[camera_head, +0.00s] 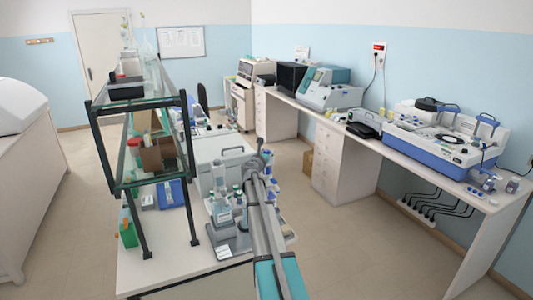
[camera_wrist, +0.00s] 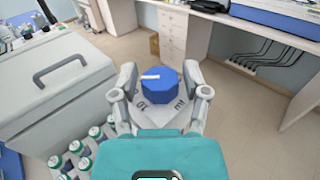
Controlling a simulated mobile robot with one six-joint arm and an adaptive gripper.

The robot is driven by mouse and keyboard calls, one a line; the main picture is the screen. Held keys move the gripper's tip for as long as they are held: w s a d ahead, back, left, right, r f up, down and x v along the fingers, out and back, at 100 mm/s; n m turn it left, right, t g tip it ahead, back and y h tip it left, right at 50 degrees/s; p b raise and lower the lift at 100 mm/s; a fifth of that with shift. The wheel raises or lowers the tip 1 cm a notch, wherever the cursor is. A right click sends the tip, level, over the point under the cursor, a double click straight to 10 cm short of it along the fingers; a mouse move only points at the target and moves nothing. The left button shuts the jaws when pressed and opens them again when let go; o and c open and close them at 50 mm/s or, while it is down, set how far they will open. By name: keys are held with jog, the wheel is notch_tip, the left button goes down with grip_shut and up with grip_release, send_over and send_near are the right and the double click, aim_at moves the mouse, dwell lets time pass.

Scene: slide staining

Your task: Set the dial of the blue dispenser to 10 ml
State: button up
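The blue dispenser's dial (camera_wrist: 161,88) is a faceted blue knob with a white pointer mark aimed left. My gripper (camera_wrist: 159,76) has one finger on each side of the dial in the wrist view. The fingers are spread, and I see small gaps beside the knob; contact cannot be told. In the head view my arm reaches over the island bench, and the dial is not distinguishable there.
A grey case with a dark handle (camera_wrist: 60,70) stands close left of my gripper. A black-framed shelf (camera_head: 140,186) rises left of my arm. Open floor (camera_head: 310,235) lies to the right.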

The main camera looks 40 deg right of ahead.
grip_shut()
jog(key=shift+s+n+t+y, duration=0.1)
jog(key=shift+n+t+y, duration=0.4)
jog(key=shift+n+t, duration=0.15)
jog(key=n+t+y, duration=0.3)
jog(key=t+y, duration=0.1)
jog(key=shift+d+n, duration=0.1)
jog(key=shift+n, duration=0.15)
jog(key=shift+n+t+y, duration=0.65)
jog(key=shift+n+y, duration=0.35)
jog(key=shift+y, duration=0.45)
jog(key=shift+n+t+y, duration=0.6)
jog(key=shift+n+y, duration=0.4)
jog(key=shift+y, duration=0.75)
jog(key=shift+o, duration=2.2)
grip_release()
